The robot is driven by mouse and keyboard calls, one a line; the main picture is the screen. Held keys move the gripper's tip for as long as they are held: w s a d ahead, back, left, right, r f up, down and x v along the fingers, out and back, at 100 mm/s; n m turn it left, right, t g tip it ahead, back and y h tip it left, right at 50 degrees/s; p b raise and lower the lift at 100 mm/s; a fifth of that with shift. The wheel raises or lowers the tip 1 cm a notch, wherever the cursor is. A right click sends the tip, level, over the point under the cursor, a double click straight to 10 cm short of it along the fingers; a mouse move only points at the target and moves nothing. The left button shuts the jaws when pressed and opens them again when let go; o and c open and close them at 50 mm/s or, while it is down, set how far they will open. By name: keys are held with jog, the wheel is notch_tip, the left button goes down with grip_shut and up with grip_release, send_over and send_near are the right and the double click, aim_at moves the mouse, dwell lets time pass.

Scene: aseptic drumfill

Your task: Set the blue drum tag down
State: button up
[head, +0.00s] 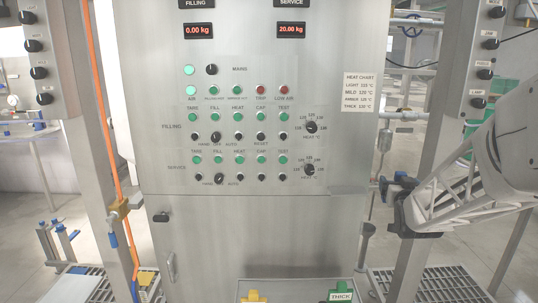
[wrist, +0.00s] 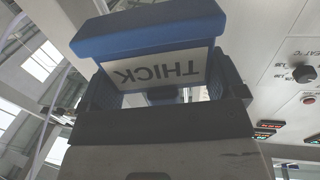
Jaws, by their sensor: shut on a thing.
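The blue drum tag (wrist: 148,32) is a blue block with a white face reading THICK, upside down in the wrist view. My gripper (wrist: 160,82) has a dark finger on each side of the tag and is shut on it. The tag is too small and dark there to make out clearly.
At the bottom, a tray (head: 300,283) holds a yellow tag (head: 254,296) and a green tag (head: 341,293) reading THICK. The steel control panel (head: 240,140) stands behind, with a heat chart (head: 359,92). An orange hose (head: 102,130) runs down the left post.

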jog(key=s+d+f+m+g+h, duration=0.1)
jog(key=d+f+m+h, duration=0.1)
jog(key=d, duration=1)
jog(key=s+d+f+m+g+h, duration=0.1)
jog(key=d+f+m+h, duration=0.1)
jog(key=d, duration=1)
jog(key=s+d+f+m+g+h, duration=0.1)
jog(key=d+f+h, duration=0.3)
jog(key=d, duration=0.8)
jog(key=shift+s+d+f+m+g, duration=0.3)
jog(key=shift+f+m+g, duration=0.1)
jog(key=shift+f, duration=0.4)
jog(key=shift+a, duration=0.15)
